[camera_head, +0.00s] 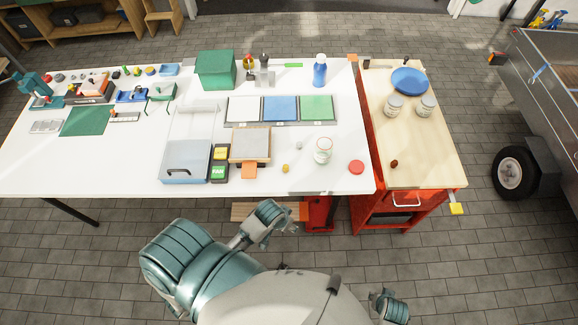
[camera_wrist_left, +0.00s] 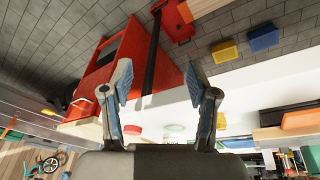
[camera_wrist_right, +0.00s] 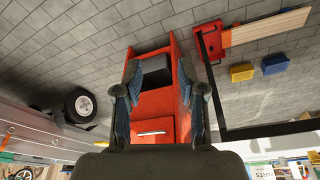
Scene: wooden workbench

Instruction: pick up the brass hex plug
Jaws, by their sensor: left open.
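A small brass-yellow piece (camera_head: 285,168), which looks like the brass hex plug, lies on the white tabletop (camera_head: 320,183) near its front edge. It is too small to make out its hex shape. My left gripper (camera_head: 275,218) is in front of the table's front edge, apart from the piece. Its two fingers stand wide apart and empty in the left wrist view (camera_wrist_left: 160,80). My right gripper (camera_head: 390,305) is low at the bottom right of the head view. Its fingers are apart with nothing between them in the right wrist view (camera_wrist_right: 156,75).
A glass jar (camera_head: 323,151), a small grey piece (camera_head: 299,145) and a red lid (camera_head: 356,167) lie near the brass piece. To its left is a tan-topped box (camera_head: 250,143) with an orange tab. A red cart (camera_head: 385,207) with a wooden top adjoins the table at right.

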